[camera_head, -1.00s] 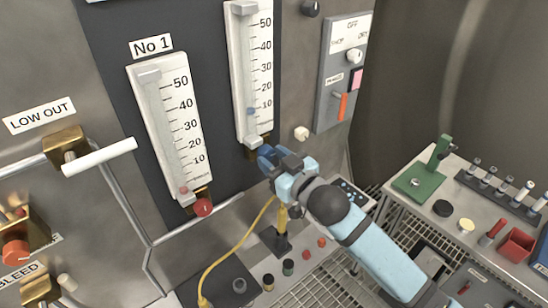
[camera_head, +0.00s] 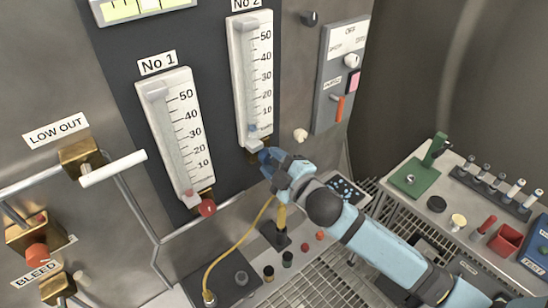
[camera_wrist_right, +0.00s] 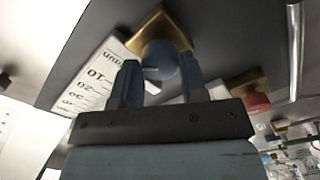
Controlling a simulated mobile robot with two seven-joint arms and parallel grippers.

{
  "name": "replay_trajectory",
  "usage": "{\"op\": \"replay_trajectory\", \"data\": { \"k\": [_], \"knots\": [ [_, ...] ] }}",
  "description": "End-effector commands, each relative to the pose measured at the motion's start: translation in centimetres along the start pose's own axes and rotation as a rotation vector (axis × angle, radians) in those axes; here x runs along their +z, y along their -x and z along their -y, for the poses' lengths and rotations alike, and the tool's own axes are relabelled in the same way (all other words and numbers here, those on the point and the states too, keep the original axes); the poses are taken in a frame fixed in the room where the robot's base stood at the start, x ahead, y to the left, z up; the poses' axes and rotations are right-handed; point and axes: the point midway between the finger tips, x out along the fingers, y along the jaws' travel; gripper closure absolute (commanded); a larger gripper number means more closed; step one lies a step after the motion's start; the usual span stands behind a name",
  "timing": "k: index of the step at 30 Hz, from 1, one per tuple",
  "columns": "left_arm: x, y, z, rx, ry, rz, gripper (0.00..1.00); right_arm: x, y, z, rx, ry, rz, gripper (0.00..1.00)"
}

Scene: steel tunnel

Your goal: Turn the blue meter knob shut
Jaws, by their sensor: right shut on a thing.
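The blue meter knob (camera_wrist_right: 158,60) is in the right wrist view, on a brass block (camera_wrist_right: 160,28) at the foot of the No 2 meter. My right gripper (camera_wrist_right: 159,78) is shut on it, one finger on each side. In the head view my right gripper (camera_head: 266,157) is at the foot of the No 2 meter (camera_head: 256,85) and mostly hides the knob. A small blue float (camera_head: 253,128) is low in the tube, below the 10 mark. My left gripper is not in view.
The No 1 meter (camera_head: 174,130) with its red knob (camera_head: 207,207) stands to the left. A switch panel (camera_head: 340,80) is to the right. A yellow cable (camera_head: 232,250) runs over the bench below my right arm. A side bench (camera_head: 455,215) holds tools.

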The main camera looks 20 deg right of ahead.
Motion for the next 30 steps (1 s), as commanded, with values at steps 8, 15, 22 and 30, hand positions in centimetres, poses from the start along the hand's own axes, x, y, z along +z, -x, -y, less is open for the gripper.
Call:
{"op": "replay_trajectory", "data": {
  "k": [8,15,22,30],
  "knots": [
    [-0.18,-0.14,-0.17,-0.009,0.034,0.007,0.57,-0.03,-0.02,-0.12,0.001,0.265,-0.001,0.84],
    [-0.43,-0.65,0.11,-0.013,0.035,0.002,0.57,0.0,-0.01,-0.06,0.0,0.475,0.0,0.84],
    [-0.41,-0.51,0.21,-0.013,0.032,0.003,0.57,-0.01,-0.02,-0.07,0.001,0.628,-0.001,0.84],
    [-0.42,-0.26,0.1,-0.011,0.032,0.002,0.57,-0.01,-0.02,-0.09,0.001,0.728,0.001,0.84]
  ]
}}
